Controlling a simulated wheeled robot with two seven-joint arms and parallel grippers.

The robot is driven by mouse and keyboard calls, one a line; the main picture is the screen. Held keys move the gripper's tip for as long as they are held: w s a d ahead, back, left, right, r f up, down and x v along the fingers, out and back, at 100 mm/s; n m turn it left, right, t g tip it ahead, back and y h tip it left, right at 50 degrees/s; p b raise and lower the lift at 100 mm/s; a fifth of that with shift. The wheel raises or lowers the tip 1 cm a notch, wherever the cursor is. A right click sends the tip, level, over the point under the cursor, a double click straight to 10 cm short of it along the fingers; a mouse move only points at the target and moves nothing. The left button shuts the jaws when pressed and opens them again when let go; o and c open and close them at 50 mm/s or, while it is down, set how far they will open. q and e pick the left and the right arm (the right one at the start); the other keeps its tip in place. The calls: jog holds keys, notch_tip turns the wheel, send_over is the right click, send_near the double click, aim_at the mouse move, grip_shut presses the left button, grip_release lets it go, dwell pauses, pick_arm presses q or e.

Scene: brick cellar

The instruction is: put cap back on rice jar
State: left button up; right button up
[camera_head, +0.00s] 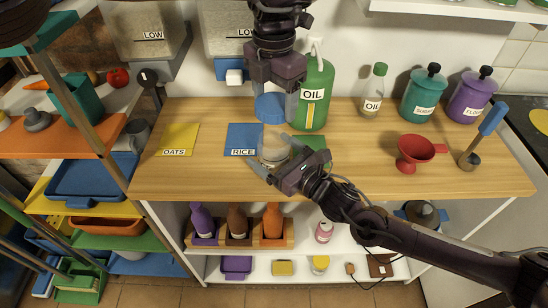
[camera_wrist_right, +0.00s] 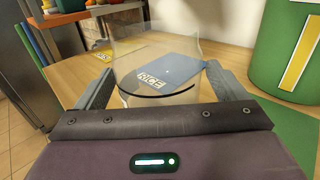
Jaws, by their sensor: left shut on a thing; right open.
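The clear glass rice jar (camera_head: 274,148) stands upright and uncapped on the wooden counter, at the right edge of the blue RICE mat (camera_head: 238,137). My left gripper (camera_head: 274,92) points down from above, shut on the blue cap (camera_head: 270,108), which it holds above the jar's mouth with a gap that is hard to judge. My right gripper (camera_head: 279,170) is open at the jar's front right. In the right wrist view the jar (camera_wrist_right: 155,65) shows between the spread fingers, with the blue mat behind it. Whether either finger touches the glass I cannot tell.
A green OIL bottle (camera_head: 315,95) stands close behind and right of the jar, near my left gripper. A green mat (camera_head: 313,142) lies to the right. The yellow OATS mat (camera_head: 178,140) is empty.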

jog(key=c, duration=1.5)
pick_arm(q)
jog(key=shift+f, duration=2.5)
pick_arm(e)
jog(key=shift+o, duration=0.2)
pick_arm(q)
jog(key=shift+f, duration=0.1)
jog(key=shift+f, duration=0.8)
jog(key=shift+f, duration=0.55)
